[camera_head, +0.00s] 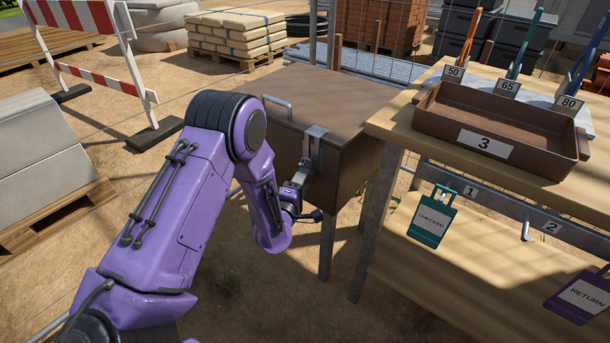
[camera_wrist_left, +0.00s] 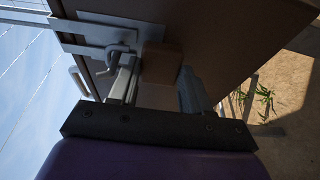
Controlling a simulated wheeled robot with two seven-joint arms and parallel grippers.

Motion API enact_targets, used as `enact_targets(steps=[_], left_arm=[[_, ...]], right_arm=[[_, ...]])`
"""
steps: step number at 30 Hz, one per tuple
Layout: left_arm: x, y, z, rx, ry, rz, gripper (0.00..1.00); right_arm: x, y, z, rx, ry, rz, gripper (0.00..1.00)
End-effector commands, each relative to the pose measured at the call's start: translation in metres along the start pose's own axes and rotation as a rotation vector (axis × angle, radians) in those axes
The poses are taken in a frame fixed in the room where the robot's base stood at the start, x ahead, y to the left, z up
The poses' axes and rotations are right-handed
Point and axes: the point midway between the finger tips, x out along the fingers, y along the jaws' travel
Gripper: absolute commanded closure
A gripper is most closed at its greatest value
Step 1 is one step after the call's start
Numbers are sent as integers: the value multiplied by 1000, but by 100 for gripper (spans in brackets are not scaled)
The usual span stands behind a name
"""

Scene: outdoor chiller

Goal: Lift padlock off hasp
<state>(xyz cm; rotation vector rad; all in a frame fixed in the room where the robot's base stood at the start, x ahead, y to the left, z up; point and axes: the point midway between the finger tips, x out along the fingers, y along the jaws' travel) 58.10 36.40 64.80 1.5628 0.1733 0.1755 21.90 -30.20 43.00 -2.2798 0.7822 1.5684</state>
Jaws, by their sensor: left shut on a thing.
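The brown chest (camera_head: 335,95) stands in the middle of the head view, with a metal hasp (camera_head: 314,142) on its front. In the left wrist view the hasp (camera_wrist_left: 90,30) is a grey plate and strap at the upper left. The padlock (camera_wrist_left: 160,62) has a brownish block body, with a grey curved shackle (camera_wrist_left: 118,56) at the hasp. My left gripper (camera_head: 303,172) is at the chest front, just below the hasp, and is shut on the padlock. Its fingers also show in the wrist view (camera_wrist_left: 157,88). Whether the shackle is still through the staple is unclear. My right gripper is out of view.
Right of the chest is a wooden bench with a brown tray (camera_head: 490,135) marked 3. Below, a rail (camera_head: 490,208) carries numbered hooks, a teal CHECKED tag (camera_head: 432,217) and a purple RETURN tag (camera_head: 582,297). A striped barrier (camera_head: 100,70) stands at left.

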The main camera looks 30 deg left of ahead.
Motion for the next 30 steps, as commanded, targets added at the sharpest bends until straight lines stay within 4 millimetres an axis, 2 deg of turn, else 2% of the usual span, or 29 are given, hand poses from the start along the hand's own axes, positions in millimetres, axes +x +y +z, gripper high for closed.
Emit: enact_targets(steps=[10,15,30], left_arm=[[0,15,0,1,-1,-1,100],[-2,16,0,1,-1,-1,100],[-35,15,-11,2,-1,-2,100]], right_arm=[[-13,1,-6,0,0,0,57],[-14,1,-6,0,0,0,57],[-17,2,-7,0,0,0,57]])
